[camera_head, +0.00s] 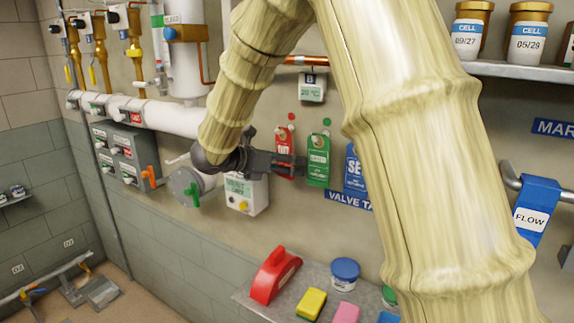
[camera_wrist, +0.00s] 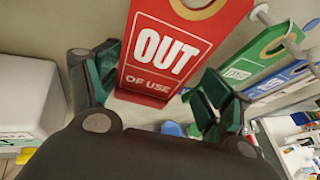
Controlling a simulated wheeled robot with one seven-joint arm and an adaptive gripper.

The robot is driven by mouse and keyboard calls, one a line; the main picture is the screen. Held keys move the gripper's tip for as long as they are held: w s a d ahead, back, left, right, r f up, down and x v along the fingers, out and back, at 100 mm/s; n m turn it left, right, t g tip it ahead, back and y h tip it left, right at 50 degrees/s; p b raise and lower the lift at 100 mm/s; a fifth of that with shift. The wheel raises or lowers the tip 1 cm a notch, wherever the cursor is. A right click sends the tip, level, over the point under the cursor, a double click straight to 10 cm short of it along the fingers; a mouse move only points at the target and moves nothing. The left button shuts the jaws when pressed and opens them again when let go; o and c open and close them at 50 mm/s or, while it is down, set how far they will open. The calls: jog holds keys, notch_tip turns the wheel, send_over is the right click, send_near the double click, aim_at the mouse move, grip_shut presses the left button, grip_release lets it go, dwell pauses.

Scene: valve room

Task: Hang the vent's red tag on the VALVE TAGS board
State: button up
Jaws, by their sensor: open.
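The red tag (camera_head: 284,143) reads OUT OF USE and hangs upright against the wall below a red dot, left of the green tag (camera_head: 318,150). A blue tag (camera_head: 352,165) is further right. The blue VALVE TAGS sign (camera_head: 347,199) is below them, partly behind my arm. My gripper (camera_head: 291,163) is at the red tag. In the wrist view my gripper (camera_wrist: 158,78) is open, with the red tag (camera_wrist: 168,45) between its fingers. The tag's hole is at the top edge there; I cannot tell whether a peg passes through it.
A grey shelf (camera_head: 240,297) below holds a red object (camera_head: 275,275), a yellow sponge (camera_head: 311,303), a pink block (camera_head: 345,313) and a blue-lidded jar (camera_head: 345,271). A white box (camera_head: 246,194) and pipework are left of the tags. My arm hides part of the wall.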

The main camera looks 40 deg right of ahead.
jog(key=v, duration=1.2)
jog(key=shift+r, duration=0.1)
